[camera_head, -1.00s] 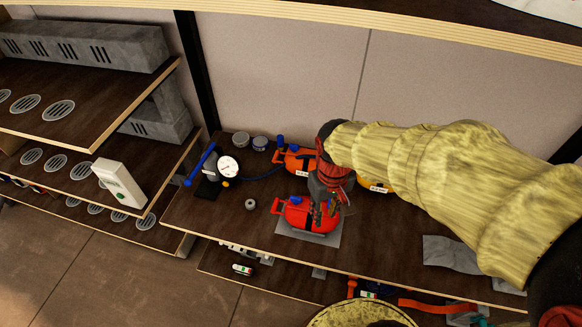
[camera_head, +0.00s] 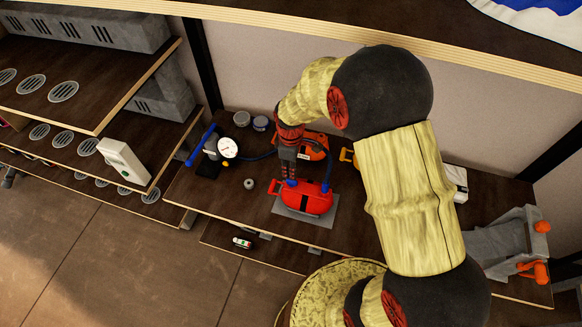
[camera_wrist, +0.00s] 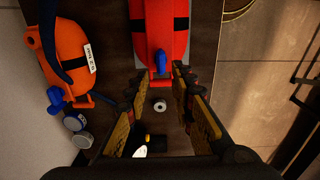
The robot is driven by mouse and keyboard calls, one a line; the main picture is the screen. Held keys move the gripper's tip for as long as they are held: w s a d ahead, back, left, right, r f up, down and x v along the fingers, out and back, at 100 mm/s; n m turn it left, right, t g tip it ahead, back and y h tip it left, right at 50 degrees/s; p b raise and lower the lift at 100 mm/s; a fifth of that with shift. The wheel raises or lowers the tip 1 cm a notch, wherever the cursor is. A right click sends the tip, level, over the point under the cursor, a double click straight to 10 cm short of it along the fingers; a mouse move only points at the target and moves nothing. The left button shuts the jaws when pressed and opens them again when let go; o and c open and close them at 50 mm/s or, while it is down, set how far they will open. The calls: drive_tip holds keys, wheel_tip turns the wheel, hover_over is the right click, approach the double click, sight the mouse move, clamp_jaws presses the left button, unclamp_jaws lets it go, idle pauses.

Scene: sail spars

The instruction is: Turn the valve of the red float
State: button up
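The red float (camera_head: 308,200) lies on a grey mat (camera_head: 283,212) on the dark workbench. Its blue valve (camera_wrist: 160,58) sticks up near its left end in the head view. My gripper (camera_head: 289,177) points down over that end. In the wrist view my gripper (camera_wrist: 161,75) is open, with a finger on each side of the valve and a gap between. I cannot tell whether either finger touches it. A blue hose (camera_head: 329,171) comes down at the float's right end.
A pump with a white gauge (camera_head: 227,148), round tins (camera_head: 242,118) and a small grey ring (camera_head: 249,184) stand left. A shelf edge (camera_head: 330,31) hangs above.

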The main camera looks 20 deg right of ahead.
sight(292, 182)
wheel_tip(292, 182, down, 8)
drive_tip(key=b, duration=0.4)
drive_tip(key=shift+w+d+r+b, duration=0.1)
drive_tip(key=shift+r+b, duration=0.1)
drive_tip(key=shift+b, duration=0.15)
drive_tip(key=shift+r, duration=0.1)
drive_tip(key=c, duration=0.6)
clamp_jaws()
